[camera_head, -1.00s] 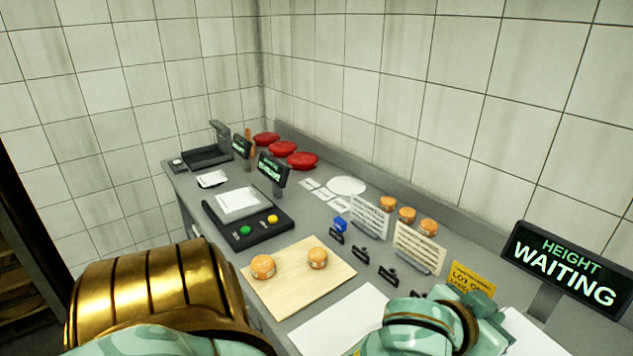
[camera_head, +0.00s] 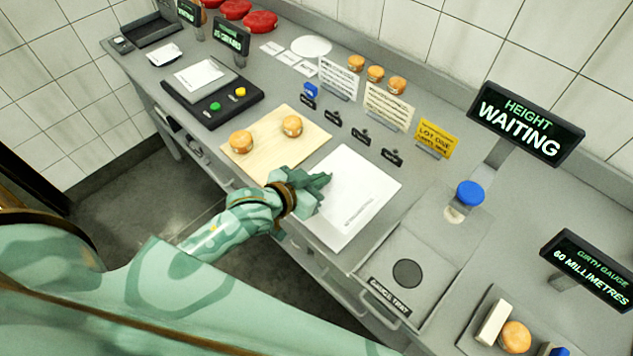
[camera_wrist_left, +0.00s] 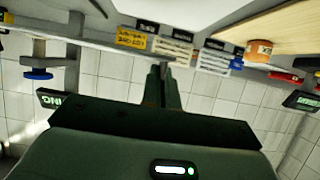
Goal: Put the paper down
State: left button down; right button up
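A white sheet of paper (camera_head: 365,190) with small print near its lower edge lies flat on the grey counter, right of the wooden board. My left gripper (camera_head: 322,180) is over the left part of the paper, and I cannot tell if it touches it. In the left wrist view, which is upside down, the fingers of my left gripper (camera_wrist_left: 159,72) are together with nothing seen between them. A pale surface (camera_wrist_left: 190,10) shows at the top there; I cannot tell if it is the paper. My right gripper is not in view.
The wooden board (camera_head: 262,150) holds two orange-banded cheese wheels (camera_head: 292,126). Black clips (camera_head: 361,136) and sign cards (camera_head: 388,106) stand behind the paper. A height gauge with a blue knob (camera_head: 469,193) is to the right. A black scale (camera_head: 212,95) is at left.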

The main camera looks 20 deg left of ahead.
pick_arm(q)
jog(key=w+a+f, duration=0.1)
jog(key=f, duration=0.1)
jog(key=w+a+f+b, duration=0.1)
jog(key=w+f, duration=0.1)
jog(key=w+a+f+b, duration=0.1)
jog(key=f, duration=0.1)
jog(key=shift+w+a, duration=0.2)
jog(key=shift+a, duration=0.05)
jog(key=f, duration=0.1)
jog(key=f+b, duration=0.1)
jog(key=shift+w+a+f, duration=0.2)
jog(key=shift+f, duration=0.6)
jog(key=c, duration=1.7)
grip_release()
